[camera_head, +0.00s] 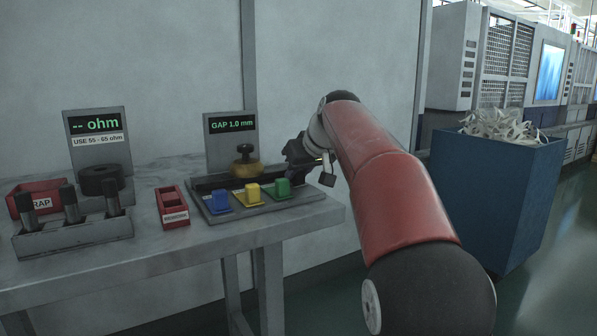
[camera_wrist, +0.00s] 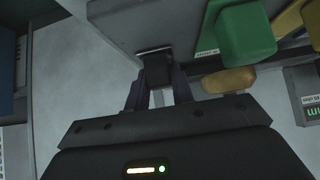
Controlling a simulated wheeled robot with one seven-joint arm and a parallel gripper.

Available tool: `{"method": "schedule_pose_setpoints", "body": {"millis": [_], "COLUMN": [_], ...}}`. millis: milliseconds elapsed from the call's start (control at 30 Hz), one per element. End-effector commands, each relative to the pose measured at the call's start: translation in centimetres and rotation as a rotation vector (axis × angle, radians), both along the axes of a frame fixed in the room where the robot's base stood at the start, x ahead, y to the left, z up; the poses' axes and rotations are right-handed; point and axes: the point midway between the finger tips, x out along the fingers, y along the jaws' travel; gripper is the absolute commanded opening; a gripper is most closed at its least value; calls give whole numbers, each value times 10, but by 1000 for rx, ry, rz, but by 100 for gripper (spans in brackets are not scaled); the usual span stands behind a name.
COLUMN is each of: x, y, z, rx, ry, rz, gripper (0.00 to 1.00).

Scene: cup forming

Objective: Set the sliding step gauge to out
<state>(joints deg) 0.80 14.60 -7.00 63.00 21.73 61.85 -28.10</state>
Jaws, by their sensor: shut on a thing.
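The gauge station (camera_head: 262,207) stands on the bench, with a display (camera_head: 231,124) behind it reading "GAP 1.0 mm". A dark block, which looks like the grip of the sliding step gauge (camera_wrist: 156,68), is at the station's right end in the wrist view. My gripper (camera_wrist: 157,88) is shut on this block, one finger on each side. In the head view my gripper (camera_head: 306,160) is at the station's right end, and its fingers hide the block. A brass piece with a dark knob (camera_head: 246,167) stands on the station, left of my gripper.
Blue (camera_head: 221,202), yellow (camera_head: 252,193) and green (camera_head: 282,188) blocks line the station's front. A red bin (camera_head: 173,207), a rack of dark cylinders (camera_head: 72,236) and an ohm display (camera_head: 96,133) are left. A blue scrap-filled bin (camera_head: 497,190) stands right of the bench.

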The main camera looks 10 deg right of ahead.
Motion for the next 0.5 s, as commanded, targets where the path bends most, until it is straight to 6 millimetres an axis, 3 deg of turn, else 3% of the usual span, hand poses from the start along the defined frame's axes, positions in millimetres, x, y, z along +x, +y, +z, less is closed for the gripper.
{"method": "schedule_pose_setpoints", "body": {"millis": [133,400,500], "x": [-7,-46,-48], "y": [-3,-15,-16], "z": [-1,0,0], "rx": [1,1,1], "ry": [-2,-2,0], "rz": [-1,-1,-1], "gripper": [0,0,0]}}
